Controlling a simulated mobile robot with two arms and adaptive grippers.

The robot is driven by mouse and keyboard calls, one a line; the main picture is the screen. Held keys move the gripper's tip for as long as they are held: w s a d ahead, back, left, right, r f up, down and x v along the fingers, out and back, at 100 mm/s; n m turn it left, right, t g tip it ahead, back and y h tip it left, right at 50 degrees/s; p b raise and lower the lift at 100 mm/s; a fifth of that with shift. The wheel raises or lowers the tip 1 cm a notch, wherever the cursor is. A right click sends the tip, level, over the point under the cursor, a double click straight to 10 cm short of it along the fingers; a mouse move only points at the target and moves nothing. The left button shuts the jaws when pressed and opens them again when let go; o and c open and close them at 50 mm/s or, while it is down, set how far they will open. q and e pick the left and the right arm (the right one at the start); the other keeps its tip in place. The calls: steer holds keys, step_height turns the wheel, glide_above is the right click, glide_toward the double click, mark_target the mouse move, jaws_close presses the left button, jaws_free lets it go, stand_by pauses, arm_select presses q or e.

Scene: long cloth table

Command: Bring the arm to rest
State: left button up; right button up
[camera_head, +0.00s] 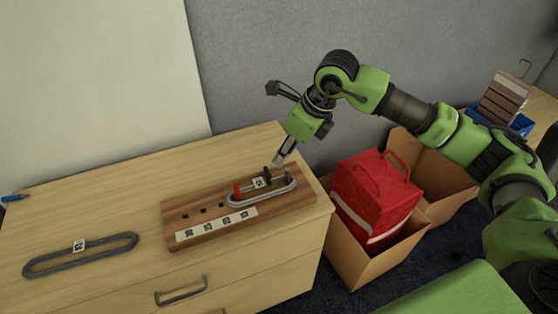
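My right arm, green and black, comes in from the right. My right gripper (279,160) points down just above the far right part of a wooden board (187,239). It is small and seen edge-on, so I cannot tell how far its fingers are apart. A grey oval ring (247,201) lies on the board around a red peg (237,190) and a grey peg (288,178). A dark piece (267,173) stands close to the gripper tip; whether they touch is unclear. My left gripper is out of view.
The board lies on a light wooden cabinet (110,206). Another oval ring (60,267) lies at its left, near a blue-handled tool (14,198). Right of the cabinet, a red bag (372,196) sits in a cardboard box (352,262). A blue bin (519,125) stands far right.

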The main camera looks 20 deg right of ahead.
steer(key=shift+s+d+r, duration=0.2)
steer(key=shift+r, duration=0.35)
